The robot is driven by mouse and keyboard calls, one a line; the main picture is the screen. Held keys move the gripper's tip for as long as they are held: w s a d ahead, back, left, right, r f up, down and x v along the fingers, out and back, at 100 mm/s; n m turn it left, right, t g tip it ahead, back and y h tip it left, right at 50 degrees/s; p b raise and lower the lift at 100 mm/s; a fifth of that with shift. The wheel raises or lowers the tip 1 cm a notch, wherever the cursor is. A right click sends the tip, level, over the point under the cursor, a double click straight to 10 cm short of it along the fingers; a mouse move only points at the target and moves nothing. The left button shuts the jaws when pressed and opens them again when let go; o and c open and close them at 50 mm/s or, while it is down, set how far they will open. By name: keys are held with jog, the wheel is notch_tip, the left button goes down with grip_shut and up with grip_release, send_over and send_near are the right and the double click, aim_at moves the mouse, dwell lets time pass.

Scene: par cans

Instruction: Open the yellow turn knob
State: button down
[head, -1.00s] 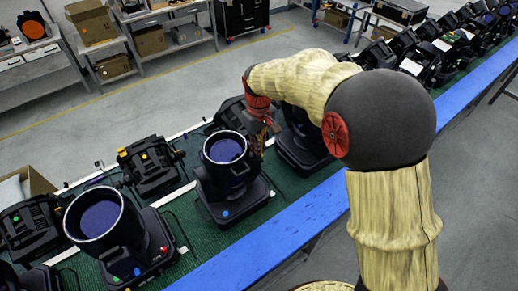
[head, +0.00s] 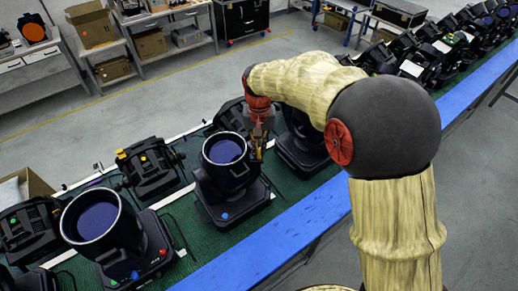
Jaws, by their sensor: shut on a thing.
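A black par can (head: 228,178) with a round blue-violet lens stands on its base in the middle of the green table top. My gripper (head: 258,150) reaches down at the right side of its head. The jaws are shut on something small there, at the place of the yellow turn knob. The knob is mostly hidden by the fingers, and only a small yellow-orange patch shows between them and the can. I cannot tell how far the knob is turned.
Other par cans stand close by: a large one (head: 100,222) at front left, one with orange-yellow parts (head: 148,163) behind it, and one (head: 303,145) just right of my gripper. A blue strip (head: 275,233) runs along the table's near edge. Cables lie between the bases.

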jog(key=shift+w+r, duration=0.1)
dwell(0.3)
jog(key=c, duration=2)
grip_release()
notch_tip(320, 180, up, 12)
jog(key=shift+f, duration=0.1)
jog(key=s+d+f+t+b, duration=0.2)
jog(key=s+d+f+b, duration=0.3)
jog(key=s+f+b, duration=0.2)
jog(key=s+d+f+t+b, duration=0.1)
jog(key=s+d+f+b, duration=0.5)
jog(key=s+b, duration=0.3)
jog(key=s+d+f+t+b, duration=0.2)
jog(key=s+d+f+b, duration=0.4)
jog(key=s, duration=0.6)
jog(key=shift+d+f+t+b, duration=0.2)
jog(key=shift+f+t+b, duration=0.1)
jog(key=shift+f+b, duration=0.75)
